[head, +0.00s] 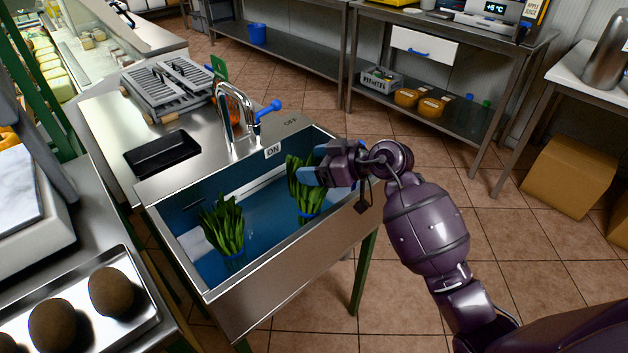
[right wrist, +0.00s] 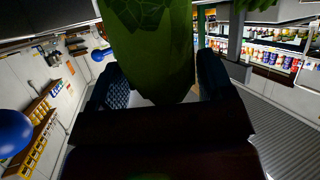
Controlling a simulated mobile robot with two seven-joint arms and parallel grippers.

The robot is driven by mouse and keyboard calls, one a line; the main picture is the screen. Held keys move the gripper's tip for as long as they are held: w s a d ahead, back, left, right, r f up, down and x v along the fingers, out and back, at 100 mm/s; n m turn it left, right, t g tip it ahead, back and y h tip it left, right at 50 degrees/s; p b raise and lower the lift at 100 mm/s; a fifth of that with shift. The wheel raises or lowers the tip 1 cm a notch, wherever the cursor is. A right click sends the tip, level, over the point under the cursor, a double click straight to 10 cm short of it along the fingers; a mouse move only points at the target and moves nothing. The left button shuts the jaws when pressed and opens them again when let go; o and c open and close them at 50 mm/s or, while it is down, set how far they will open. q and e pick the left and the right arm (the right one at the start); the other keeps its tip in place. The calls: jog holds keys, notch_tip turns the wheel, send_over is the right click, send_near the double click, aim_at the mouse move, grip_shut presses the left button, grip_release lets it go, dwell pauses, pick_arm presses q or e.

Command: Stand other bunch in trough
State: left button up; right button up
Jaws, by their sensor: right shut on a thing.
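The trough (head: 285,272) is a steel sink with a blue inside. One green leafy bunch (head: 224,228) with a blue band stands upright at its left end, apart from my gripper. The other bunch (head: 300,185) is upright inside the right part of the trough, with a blue band low down. My right gripper (head: 317,172) is shut on this bunch from the right. In the right wrist view the leaves (right wrist: 152,45) fill the space between the two fingers (right wrist: 163,88). I cannot tell whether its base touches the trough floor. My left gripper is not in view.
A tap (head: 236,112) with a blue lever stands behind the trough, by an ON label. A black tray (head: 162,153) lies on the counter to the left. A tray with brown round things (head: 110,291) is at lower left. Tiled floor is open at the right.

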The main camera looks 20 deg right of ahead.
notch_tip(320, 180, down, 5)
jog(key=shift+r+b, duration=0.1)
jog(key=shift+b, duration=0.65)
jog(key=shift+r, duration=0.2)
jog(key=shift+f, duration=0.1)
jog(key=o, duration=1.4)
jog(key=shift+o, duration=0.3)
jog(key=shift+s+d+r, duration=0.15)
jog(key=shift+d+r, duration=0.05)
pick_arm(q)
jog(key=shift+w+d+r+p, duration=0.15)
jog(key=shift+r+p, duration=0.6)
jog(key=shift+p, duration=1)
pick_arm(e)
jog(key=v, duration=1.1)
jog(key=shift+d+r, duration=0.15)
